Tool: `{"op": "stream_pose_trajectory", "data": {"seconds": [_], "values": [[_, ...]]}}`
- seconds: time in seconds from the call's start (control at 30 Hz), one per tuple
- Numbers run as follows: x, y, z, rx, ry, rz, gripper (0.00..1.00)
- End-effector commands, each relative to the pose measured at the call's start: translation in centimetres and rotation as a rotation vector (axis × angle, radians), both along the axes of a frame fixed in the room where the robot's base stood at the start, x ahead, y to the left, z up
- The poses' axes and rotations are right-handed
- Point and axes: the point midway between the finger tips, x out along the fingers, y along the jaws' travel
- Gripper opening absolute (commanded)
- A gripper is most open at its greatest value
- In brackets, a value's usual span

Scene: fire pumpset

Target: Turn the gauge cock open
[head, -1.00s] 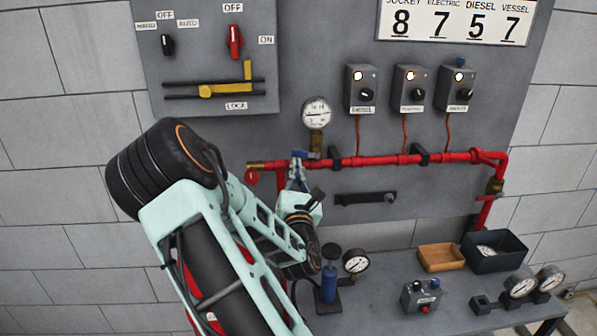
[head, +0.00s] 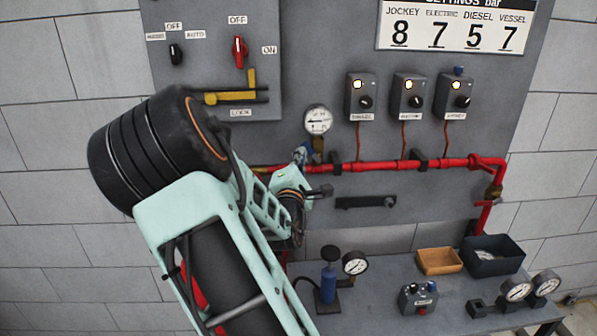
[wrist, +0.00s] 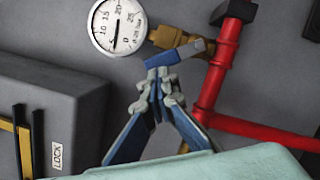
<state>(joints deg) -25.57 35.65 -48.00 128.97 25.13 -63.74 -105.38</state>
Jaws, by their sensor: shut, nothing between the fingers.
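The gauge cock is a brass fitting (wrist: 168,38) with a blue lever (wrist: 188,51), between the round white pressure gauge (wrist: 118,25) and the red pipe. In the head view the brass cock (head: 318,146) sits just under the gauge (head: 318,119); its lever is hard to tell from my gripper there. My gripper (wrist: 160,76) is shut and empty. Its blue-grey fingertips are together at the lever's free end, touching it or very close; I cannot tell which. In the head view my gripper (head: 301,156) is at the left of the cock, in front of the panel.
The red pipe (head: 380,164) runs along the panel, held by black clamps. The grey control box (head: 210,60) with its yellow lock bar is at the upper left. A bench below holds a blue pump (head: 328,280), loose gauges and trays. My arm hides the pipe's left end.

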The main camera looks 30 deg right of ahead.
Motion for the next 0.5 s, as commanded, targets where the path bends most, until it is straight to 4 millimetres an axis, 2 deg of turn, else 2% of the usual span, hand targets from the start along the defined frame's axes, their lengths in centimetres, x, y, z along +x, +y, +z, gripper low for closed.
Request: {"op": "stream_pose_trajectory", "data": {"seconds": [0.03, 0.13, 0.5], "values": [[0.0, -0.2, 0.7, 0.04, -0.024, 0.0, 0.0], [-0.2, -0.5, 1.2, 0.122, -0.065, 0.001, 0.0], [-0.7, -1.7, 2.2, 0.369, -0.183, 0.001, 0.0]]}}
